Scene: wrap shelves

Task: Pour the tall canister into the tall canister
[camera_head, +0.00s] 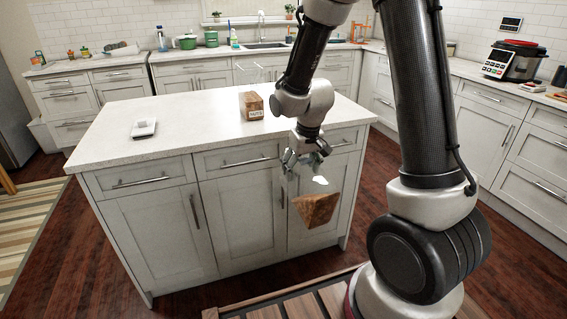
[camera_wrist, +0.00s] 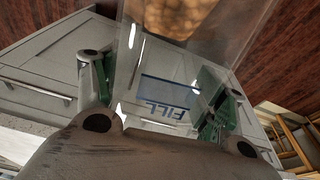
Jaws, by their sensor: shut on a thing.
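My gripper (camera_head: 304,163) is shut on a tall clear canister in front of the island. Its brown contents (camera_head: 316,208) show as a slanted wedge at the lower end; the clear walls are hard to see. The wrist view shows the clear canister (camera_wrist: 150,75) between my fingers (camera_wrist: 160,98), with a blue "FILL" mark and brown contents at the top of the picture. A second tall clear canister (camera_head: 253,104) stands upright on the island, with brown contents in its lower part and faint clear walls above.
The white island top (camera_head: 190,115) is mostly clear around the standing canister. A small white device (camera_head: 144,128) lies toward its left. Counters with pots and a dark cooker (camera_head: 515,62) line the walls. The island's drawers and handles are close behind the held canister.

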